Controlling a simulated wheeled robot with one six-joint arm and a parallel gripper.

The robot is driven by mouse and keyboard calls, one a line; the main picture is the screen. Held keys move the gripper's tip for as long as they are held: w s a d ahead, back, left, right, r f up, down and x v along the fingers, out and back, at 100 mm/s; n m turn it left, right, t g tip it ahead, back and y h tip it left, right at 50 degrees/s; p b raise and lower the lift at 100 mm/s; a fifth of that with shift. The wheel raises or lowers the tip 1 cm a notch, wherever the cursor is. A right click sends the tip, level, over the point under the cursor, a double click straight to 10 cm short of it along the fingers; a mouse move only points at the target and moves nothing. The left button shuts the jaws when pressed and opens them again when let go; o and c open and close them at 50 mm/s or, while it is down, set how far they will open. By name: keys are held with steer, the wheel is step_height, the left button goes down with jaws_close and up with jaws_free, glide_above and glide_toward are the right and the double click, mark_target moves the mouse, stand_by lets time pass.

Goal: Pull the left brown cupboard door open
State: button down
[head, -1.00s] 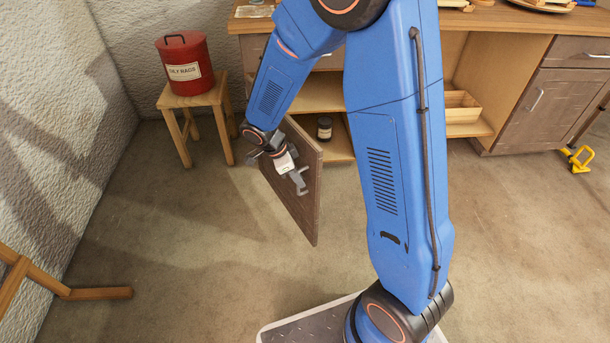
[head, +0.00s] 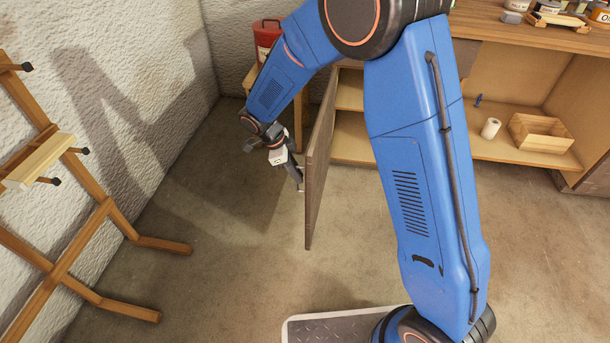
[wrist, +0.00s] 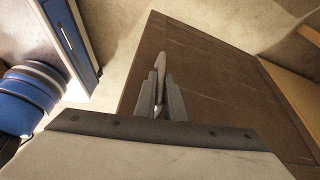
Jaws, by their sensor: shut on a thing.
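The left brown cupboard door (head: 319,165) stands swung well out from the cupboard in the head view, seen nearly edge-on. In the wrist view the brown door face (wrist: 215,85) fills much of the picture. My gripper (head: 297,182) is at the door's outer face, on its left side. In the wrist view my gripper (wrist: 161,95) is shut on the pale metal door handle (wrist: 160,65), which sticks out beyond the fingertips. Most of the handle is hidden by the fingers in the head view.
The cupboard's open shelves (head: 350,137) show behind the door. A red can (head: 266,38) stands at the back left, partly hidden by my arm. A wooden rack (head: 75,225) leans at the left wall. A wooden crate (head: 541,132) sits on a low shelf at right. The floor left of the door is clear.

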stand_by(0.3)
steer(key=c, duration=1.8)
jaws_free()
steer(key=shift+c, duration=0.2)
steer(key=v, duration=1.7)
steer(key=shift+r, duration=0.2)
